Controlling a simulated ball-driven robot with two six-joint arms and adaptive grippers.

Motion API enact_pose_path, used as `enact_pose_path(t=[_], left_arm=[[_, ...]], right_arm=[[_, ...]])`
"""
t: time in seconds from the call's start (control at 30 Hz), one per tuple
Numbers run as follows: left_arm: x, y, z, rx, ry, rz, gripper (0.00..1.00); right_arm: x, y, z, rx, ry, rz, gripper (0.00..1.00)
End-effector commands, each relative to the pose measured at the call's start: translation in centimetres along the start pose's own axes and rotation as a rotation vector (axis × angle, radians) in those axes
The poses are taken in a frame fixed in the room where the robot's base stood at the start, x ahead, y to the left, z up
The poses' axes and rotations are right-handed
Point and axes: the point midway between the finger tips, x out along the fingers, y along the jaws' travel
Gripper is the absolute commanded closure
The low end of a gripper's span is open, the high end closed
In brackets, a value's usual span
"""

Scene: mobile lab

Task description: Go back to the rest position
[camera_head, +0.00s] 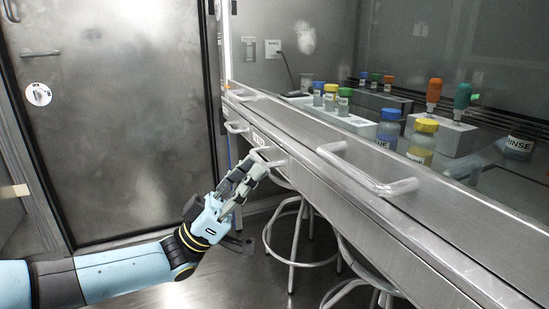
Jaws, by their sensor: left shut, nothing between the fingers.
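My left arm comes in from the lower left, stretched out toward the bench. My left gripper (243,183) is shut and empty. In the picture its fingers overlap the drawer handles at the front of the steel bench (330,172); I cannot tell whether they touch. My right gripper is out of view.
Bottles with blue (389,129) and yellow (421,143) caps, smaller capped bottles (330,97), an orange-handled tool (433,95) and a green-handled one (462,98) stand on the bench. Stools (296,240) stand below it. A metal door (115,120) is at the left.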

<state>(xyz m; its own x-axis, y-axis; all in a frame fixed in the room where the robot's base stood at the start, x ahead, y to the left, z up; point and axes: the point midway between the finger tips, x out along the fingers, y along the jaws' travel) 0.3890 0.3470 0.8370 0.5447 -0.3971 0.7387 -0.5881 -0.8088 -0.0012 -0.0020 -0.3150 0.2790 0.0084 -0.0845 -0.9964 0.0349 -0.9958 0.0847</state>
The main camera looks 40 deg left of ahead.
Motion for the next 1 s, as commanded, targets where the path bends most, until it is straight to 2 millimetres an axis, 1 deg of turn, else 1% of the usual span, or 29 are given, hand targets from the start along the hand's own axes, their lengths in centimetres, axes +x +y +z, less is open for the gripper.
enact_pose_path(t=[0.1,0.27,0.37,0.4,0.47,0.57,0.6,0.67,0.7,0.73,0.77,0.8,0.87,0.9,0.97,1.0], left_arm=[[-0.4,0.0,0.0,0.000,0.000,0.000,1.00],[-0.4,0.0,-0.1,0.000,0.001,0.000,1.00],[-0.3,0.4,-0.3,-0.007,0.004,-0.014,1.00],[-0.7,0.8,-0.1,-0.017,0.000,-0.049,1.00],[-2.6,0.8,1.5,-0.033,-0.055,-0.134,1.00],[-7.4,0.3,6.1,-0.035,-0.244,-0.324,1.00],[-9.9,0.2,8.2,-0.032,-0.342,-0.405,1.00],[-14.1,0.6,11.1,-0.029,-0.499,-0.519,1.00],[-17.1,1.2,12.8,-0.027,-0.604,-0.584,1.00],[-19.3,1.8,14.0,-0.027,-0.683,-0.628,1.00],[-21.6,2.5,15.1,-0.028,-0.763,-0.670,1.00],[-24.6,3.6,16.2,-0.030,-0.868,-0.718,1.00],[-29.1,5.6,17.6,-0.037,-1.029,-0.780,1.00],[-32.0,7.2,18.3,-0.044,-1.135,-0.813,1.00],[-36.4,9.8,18.9,-0.056,-1.298,-0.852,1.00],[-39.2,11.7,19.0,-0.068,-1.408,-0.870,1.00]], right_arm=[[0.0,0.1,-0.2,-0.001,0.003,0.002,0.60],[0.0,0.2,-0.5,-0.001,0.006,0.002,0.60],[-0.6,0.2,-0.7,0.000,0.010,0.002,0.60],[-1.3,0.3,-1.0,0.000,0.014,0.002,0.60],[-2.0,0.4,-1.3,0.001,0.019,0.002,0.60],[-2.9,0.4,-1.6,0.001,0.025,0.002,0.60],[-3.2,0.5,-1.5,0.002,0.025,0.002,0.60],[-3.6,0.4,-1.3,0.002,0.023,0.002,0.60],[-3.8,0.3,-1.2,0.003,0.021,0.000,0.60],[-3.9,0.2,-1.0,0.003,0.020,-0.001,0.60],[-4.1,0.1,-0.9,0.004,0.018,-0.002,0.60],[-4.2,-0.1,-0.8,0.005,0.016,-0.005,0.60],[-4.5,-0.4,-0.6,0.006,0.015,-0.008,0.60],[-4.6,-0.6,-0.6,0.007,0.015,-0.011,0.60],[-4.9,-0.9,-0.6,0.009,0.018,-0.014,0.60],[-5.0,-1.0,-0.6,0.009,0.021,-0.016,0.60]])
